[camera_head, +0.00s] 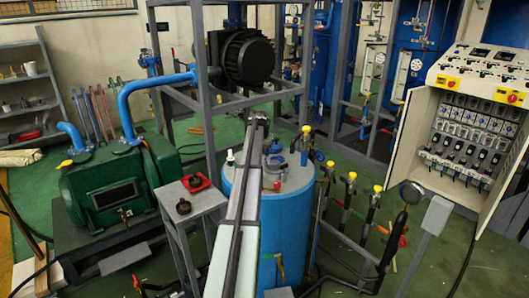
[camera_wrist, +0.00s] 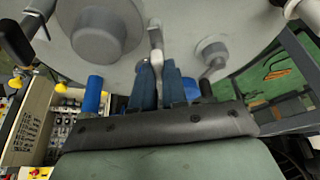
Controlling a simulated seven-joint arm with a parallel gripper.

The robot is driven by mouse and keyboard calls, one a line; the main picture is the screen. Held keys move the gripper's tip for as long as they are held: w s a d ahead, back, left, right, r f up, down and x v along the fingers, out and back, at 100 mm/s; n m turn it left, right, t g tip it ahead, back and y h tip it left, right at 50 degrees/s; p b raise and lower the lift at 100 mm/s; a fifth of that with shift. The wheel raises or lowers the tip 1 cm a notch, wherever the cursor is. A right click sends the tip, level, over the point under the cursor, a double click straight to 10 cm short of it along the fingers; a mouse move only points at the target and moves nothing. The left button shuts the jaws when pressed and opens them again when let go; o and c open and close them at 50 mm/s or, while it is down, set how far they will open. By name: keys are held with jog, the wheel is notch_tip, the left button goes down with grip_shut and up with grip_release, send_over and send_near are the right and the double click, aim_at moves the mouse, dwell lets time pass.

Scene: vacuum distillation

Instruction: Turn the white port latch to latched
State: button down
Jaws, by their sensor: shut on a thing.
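The fingers hide that end, so I cannot tell how far the latch is turned. In the head view, the lid tops the blue tank (camera_head: 240,215), and my arm crosses in front of it. The latch and fingertips cannot be made out there.
A small stand (camera_head: 190,200) with red and black parts is left of the tank, near a green pump (camera_head: 110,190). An open control cabinet (camera_head: 470,125) is at far right.

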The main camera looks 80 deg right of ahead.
jog(key=n+t, duration=0.1)
jog(key=n, duration=0.2)
jog(key=n+t, duration=0.1)
jog(key=n, duration=0.2)
jog(key=shift+s+n+t, duration=0.2)
jog(key=shift+n+t, duration=0.1)
jog(key=n, duration=0.2)
jog(key=n+t+y, duration=0.1)
jog(key=n, duration=0.2)
jog(key=shift+s+d+t, duration=0.1)
jog(key=shift+t, duration=0.2)
jog(key=shift+n, duration=0.3)
jog(key=c, duration=1.2)
grip_release()
jog(key=shift+o, duration=0.2)
jog(key=v, duration=1.3)
jog(key=shift+s+r, duration=0.25)
jog(key=shift+r, duration=0.05)
